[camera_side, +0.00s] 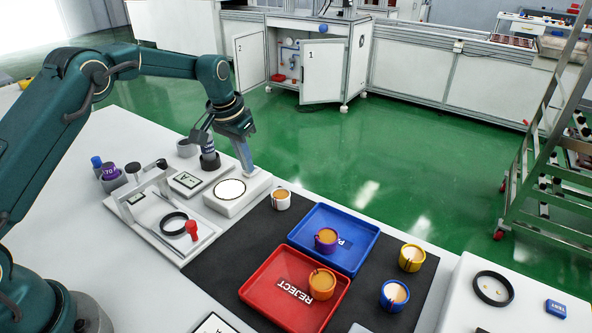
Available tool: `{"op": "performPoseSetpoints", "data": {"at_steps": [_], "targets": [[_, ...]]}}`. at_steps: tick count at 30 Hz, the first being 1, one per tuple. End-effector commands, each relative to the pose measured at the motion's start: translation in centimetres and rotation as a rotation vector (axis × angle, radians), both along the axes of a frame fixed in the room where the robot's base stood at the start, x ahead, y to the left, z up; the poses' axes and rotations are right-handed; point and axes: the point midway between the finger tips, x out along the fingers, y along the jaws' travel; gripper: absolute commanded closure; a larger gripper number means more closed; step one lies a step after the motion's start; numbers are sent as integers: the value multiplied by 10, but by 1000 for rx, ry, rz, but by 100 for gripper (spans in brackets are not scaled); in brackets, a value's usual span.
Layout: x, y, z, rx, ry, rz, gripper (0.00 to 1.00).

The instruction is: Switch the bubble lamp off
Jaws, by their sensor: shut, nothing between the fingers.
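The bubble lamp (212,204) is a low white box on the table, and the round disc on its top glows bright white. My gripper (249,169) points down at the box's far right corner, its fingers shut and holding nothing. The fingertips are at or just above the box top, and I cannot tell whether they touch it. No switch can be made out; the fingers may cover that spot.
A white cup (281,200) stands on the dark mat (240,250), close right of the lamp. A red tray (261,284) and blue tray (300,232) each hold a cup. A white clamp frame with a red handle (191,230) stands left of the lamp.

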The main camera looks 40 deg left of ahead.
Motion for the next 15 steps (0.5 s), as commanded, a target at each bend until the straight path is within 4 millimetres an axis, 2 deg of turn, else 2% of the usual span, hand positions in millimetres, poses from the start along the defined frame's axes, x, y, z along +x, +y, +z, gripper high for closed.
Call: {"op": "performPoseSetpoints", "data": {"at_steps": [15], "targets": [[-1, 0, -5, 1, 0, 0, 100]]}}
